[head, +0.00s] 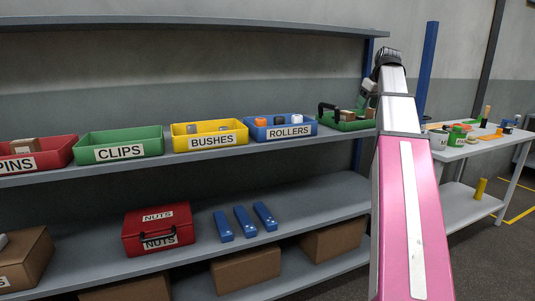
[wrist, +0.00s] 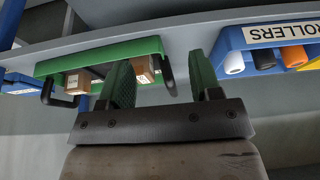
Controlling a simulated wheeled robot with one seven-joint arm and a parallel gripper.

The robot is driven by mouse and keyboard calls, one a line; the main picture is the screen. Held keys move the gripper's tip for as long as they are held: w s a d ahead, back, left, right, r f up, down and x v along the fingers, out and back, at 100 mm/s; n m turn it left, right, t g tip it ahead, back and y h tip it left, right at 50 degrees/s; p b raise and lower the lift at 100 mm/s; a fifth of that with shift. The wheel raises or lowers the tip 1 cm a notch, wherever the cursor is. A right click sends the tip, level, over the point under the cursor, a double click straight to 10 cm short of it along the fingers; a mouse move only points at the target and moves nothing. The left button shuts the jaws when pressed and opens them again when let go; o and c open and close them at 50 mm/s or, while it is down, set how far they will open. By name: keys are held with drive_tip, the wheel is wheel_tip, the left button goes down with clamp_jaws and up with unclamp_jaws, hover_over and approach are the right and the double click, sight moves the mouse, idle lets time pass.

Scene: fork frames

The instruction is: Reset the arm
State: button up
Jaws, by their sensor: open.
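My arm, pink and white, rises at the right of the head view, with its dark wrist end in front of the shelf's right end. My gripper (wrist: 160,66) is open in the wrist view, its two dark green fingers apart with nothing held between them. The wrist view is upside down. Beyond the fingers is a green tray (wrist: 100,53) with black handles, holding small brown boxes (wrist: 78,82). The same green tray (head: 344,126) shows in the head view at the right end of the upper shelf, partly hidden by my arm.
The shelf holds red, green CLIPS (head: 119,141), yellow BUSHES (head: 208,127) and blue ROLLERS (head: 278,122) bins. Below are a red NUTS case (head: 158,219), blue bars (head: 245,221) and cardboard boxes (head: 245,272). A white table (head: 458,151) with several objects stands right of my arm.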

drive_tip(key=s+a+f+m+g, duration=0.1)
drive_tip(key=a+f, duration=0.2)
drive_tip(key=f, duration=0.8)
drive_tip(key=s+a+f+m, duration=0.1)
drive_tip(key=a+f, duration=0.3)
drive_tip(key=f, duration=0.7)
drive_tip(key=s+a+f+m+g, duration=0.1)
drive_tip(key=a+f, duration=0.2)
drive_tip(key=f, duration=0.9)
drive_tip(key=s+a+f+m+g+h, duration=0.1)
drive_tip(key=s+a+f, duration=0.3)
drive_tip(key=s+f, duration=0.4)
drive_tip(key=s+a+f+m+g+h, duration=0.1)
drive_tip(key=s+a+f, duration=0.3)
drive_tip(key=s+f, duration=0.4)
wheel_tip(320, 180, down, 7)
drive_tip(key=shift+s+a+f, duration=0.15)
drive_tip(key=shift+s+a, duration=0.05)
drive_tip(key=shift+a, duration=0.15)
